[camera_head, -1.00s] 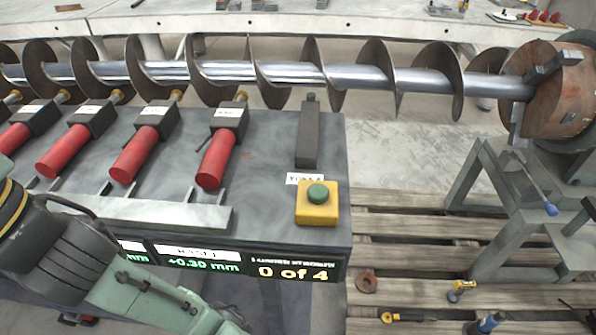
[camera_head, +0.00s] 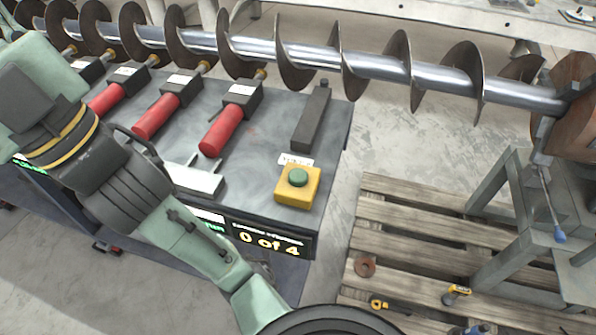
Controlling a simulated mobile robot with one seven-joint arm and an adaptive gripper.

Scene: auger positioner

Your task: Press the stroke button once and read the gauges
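The stroke button is a green round button (camera_head: 298,177) on a yellow box (camera_head: 297,197), at the right front of the grey bench top. Several gauges with red cylindrical bodies and dark heads, such as the rightmost gauge (camera_head: 222,131), stand in a row behind it to the left, facing the auger (camera_head: 385,67). The display on the bench front (camera_head: 268,239) reads "0 of 4"; the millimetre readouts beside it are mostly hidden by my arm. My arm crosses the left and lower part of the view. My gripper is not in view.
A wooden pallet (camera_head: 400,215) with a copper-coloured ring (camera_head: 365,266) and tools is on the floor at right. A grey stand (camera_head: 510,225) supports the auger's right end.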

